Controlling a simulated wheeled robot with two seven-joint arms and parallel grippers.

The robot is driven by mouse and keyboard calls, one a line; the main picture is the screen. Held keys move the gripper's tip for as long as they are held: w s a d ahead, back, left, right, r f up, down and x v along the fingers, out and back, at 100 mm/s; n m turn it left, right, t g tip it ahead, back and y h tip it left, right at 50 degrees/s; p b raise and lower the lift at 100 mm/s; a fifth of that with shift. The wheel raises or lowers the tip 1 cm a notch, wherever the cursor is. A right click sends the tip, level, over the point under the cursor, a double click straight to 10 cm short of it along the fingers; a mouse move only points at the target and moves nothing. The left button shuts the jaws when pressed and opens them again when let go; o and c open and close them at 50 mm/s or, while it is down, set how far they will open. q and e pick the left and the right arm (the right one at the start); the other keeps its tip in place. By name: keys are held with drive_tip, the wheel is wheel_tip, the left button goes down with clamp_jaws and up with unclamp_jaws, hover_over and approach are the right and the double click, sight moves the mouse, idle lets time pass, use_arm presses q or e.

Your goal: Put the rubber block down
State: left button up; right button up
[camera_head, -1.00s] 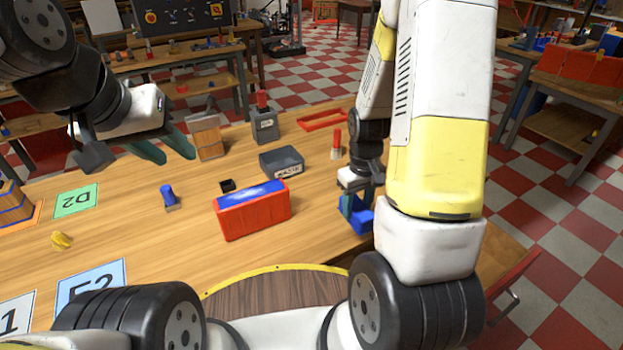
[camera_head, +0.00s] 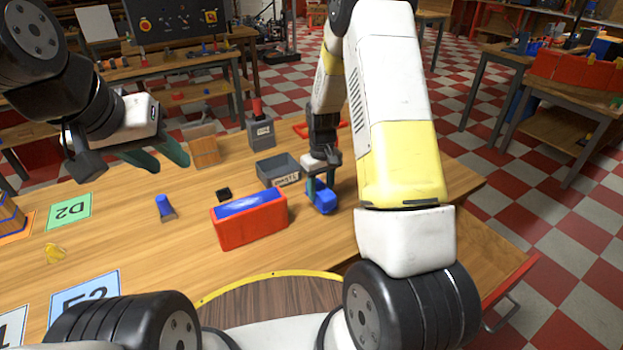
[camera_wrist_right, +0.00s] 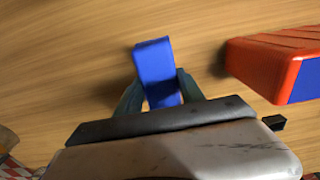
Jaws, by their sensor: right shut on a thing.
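The blue block (camera_head: 322,200), which I take for the rubber block, is between the fingers of my right gripper (camera_head: 320,182), to the right of the red box. In the right wrist view, the block (camera_wrist_right: 154,62) sticks out past the fingertips of the shut right gripper (camera_wrist_right: 160,92), over bare wood. It is low, close to the tabletop; I cannot tell whether it touches. My left gripper (camera_head: 158,156) is open and empty, above the back left of the table.
The red box (camera_head: 250,222) with a blue top stands just left of the block. A grey labelled bin (camera_head: 278,170) is behind it. A small blue-handled tool (camera_head: 165,208) and a black piece (camera_head: 223,194) lie further left. Bare wood lies front right of the block.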

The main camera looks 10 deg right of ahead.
drive_tip(key=shift+f, duration=1.25)
drive_tip(key=shift+f, duration=0.15)
drive_tip(key=o, duration=1.2)
wheel_tip(320, 180, up, 12)
drive_tip(key=shift+r, duration=0.1)
wheel_tip(320, 180, up, 9)
drive_tip(key=t, duration=0.1)
hover_over(321, 189)
drive_tip(key=s, duration=0.4)
drive_tip(key=s+a+r+m+t+y, duration=0.1)
drive_tip(key=s+r+m+t, duration=0.1)
drive_tip(key=s+r, duration=0.45)
drive_tip(key=s+r+t, duration=0.1)
drive_tip(key=s+r, duration=0.2)
drive_tip(key=s, duration=0.3)
drive_tip(key=s+a+r+m+t+y, duration=0.1)
drive_tip(key=s+r+t, duration=0.1)
drive_tip(key=s+r, duration=0.2)
drive_tip(key=s, duration=0.3)
drive_tip(key=shift+s, duration=0.3)
